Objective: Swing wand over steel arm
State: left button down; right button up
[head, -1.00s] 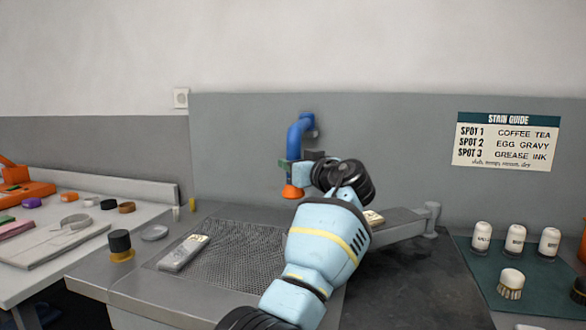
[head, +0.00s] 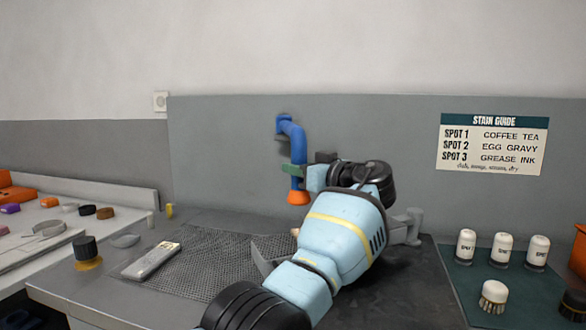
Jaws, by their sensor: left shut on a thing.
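The wand is a blue bent pipe (head: 296,138) on the back panel, hanging down to an orange nozzle (head: 298,197). My left gripper (head: 298,172) is shut on the wand just above the nozzle, at a green part beside the pipe. The steel arm's post (head: 413,222) stands at the right. A pale piece (head: 272,251), perhaps the arm's free end, shows left of my forearm. My forearm hides most of the steel arm, so I cannot tell exactly how the nozzle lies relative to it. My right gripper is not in view.
A mesh board (head: 215,268) with a pale bar (head: 152,261) lies below the wand. A black-capped jar (head: 86,252) stands left. Several white-topped bottles (head: 503,250) and a brush (head: 493,296) stand on a green mat (head: 450,282) at right.

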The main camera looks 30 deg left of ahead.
pick_arm(q)
jog(key=shift+w+d+g, duration=0.3)
dwell(0.5)
jog(key=c, duration=1.1)
grip_release()
jog(key=shift+o, duration=0.2)
jog(key=v, duration=0.7)
jog(key=shift+d+b, duration=0.35)
jog(key=shift+b, duration=0.05)
jog(key=shift+s+f, duration=0.1)
